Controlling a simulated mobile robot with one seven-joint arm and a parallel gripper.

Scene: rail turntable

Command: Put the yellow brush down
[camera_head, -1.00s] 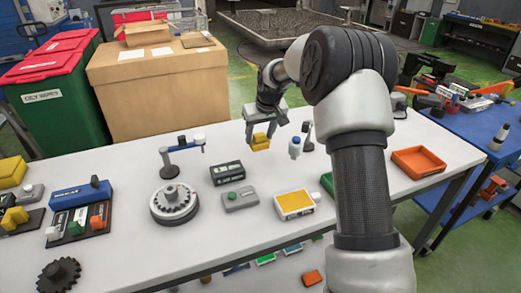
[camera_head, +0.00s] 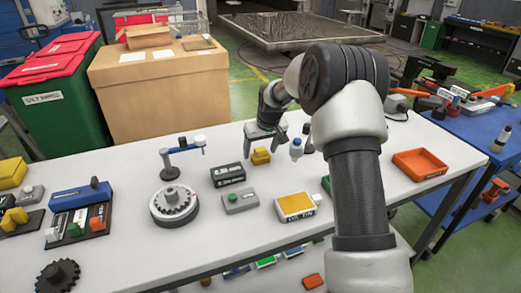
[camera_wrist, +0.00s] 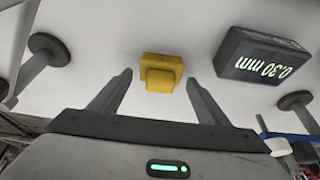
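The yellow brush (camera_head: 261,156) rests on the white table (camera_head: 330,225), behind and right of a black box. In the wrist view the brush (camera_wrist: 160,72) lies between and slightly beyond my fingertips, with a gap on both sides. My gripper (camera_head: 266,143) is just above the brush. In the wrist view my gripper (camera_wrist: 160,79) has its two fingers spread wide and holds nothing.
The black box (camera_head: 228,174), reading 0.30 mm in the wrist view, stands close by. A grey box (camera_head: 240,202), a yellow-topped box (camera_head: 295,207) and a round geared turntable (camera_head: 174,204) stand nearer.

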